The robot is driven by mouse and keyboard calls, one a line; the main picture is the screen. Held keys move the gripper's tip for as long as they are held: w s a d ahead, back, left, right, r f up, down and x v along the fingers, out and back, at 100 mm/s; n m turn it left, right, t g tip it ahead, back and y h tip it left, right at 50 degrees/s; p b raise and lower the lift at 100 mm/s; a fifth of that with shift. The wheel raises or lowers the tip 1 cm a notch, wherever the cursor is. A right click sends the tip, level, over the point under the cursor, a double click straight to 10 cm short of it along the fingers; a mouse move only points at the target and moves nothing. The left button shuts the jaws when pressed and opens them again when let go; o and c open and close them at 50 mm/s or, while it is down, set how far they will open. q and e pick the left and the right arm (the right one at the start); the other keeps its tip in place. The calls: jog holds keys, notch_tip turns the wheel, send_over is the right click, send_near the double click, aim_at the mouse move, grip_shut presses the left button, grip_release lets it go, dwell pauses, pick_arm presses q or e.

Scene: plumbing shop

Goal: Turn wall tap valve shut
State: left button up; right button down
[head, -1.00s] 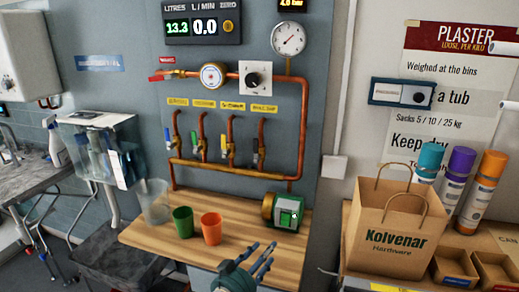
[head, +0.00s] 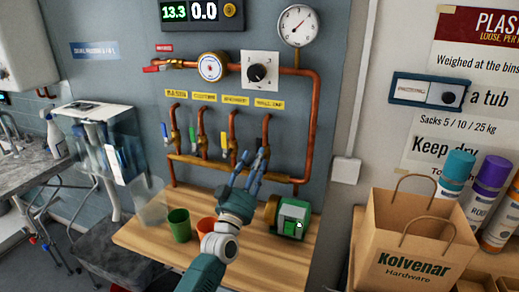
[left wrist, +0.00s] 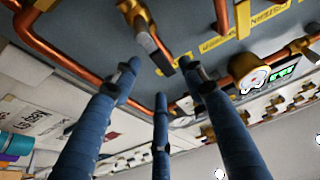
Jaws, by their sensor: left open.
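In the head view, the wall tap valve is the rightmost of several on the copper pipework, under a yellow label (head: 270,104) that seems to read wall tap. Its copper drop pipe (head: 266,127) shows, but its body and lever are largely hidden behind my fingers. My left gripper (head: 254,157) is open, its blue fingers raised in front of this valve. In the left wrist view, a brass valve with a grey-dark lever (left wrist: 148,42) lies beyond the spread fingertips (left wrist: 160,76); I see nothing between them. Contact cannot be told. My right gripper is not in view.
Blue, green and yellow lever valves (head: 231,140) stand left of it. Below, the wooden bench (head: 155,236) holds a clear cup, a green cup (head: 180,224), an orange cup (head: 206,227) and a green machine (head: 291,218). A paper bag (head: 415,240) stands at right.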

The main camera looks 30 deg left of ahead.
pick_arm(q)
jog(key=x, duration=0.3)
jog(key=shift+w+a, duration=0.1)
jog(key=shift+w, duration=0.3)
jog(key=shift+c, duration=1.3)
grip_shut()
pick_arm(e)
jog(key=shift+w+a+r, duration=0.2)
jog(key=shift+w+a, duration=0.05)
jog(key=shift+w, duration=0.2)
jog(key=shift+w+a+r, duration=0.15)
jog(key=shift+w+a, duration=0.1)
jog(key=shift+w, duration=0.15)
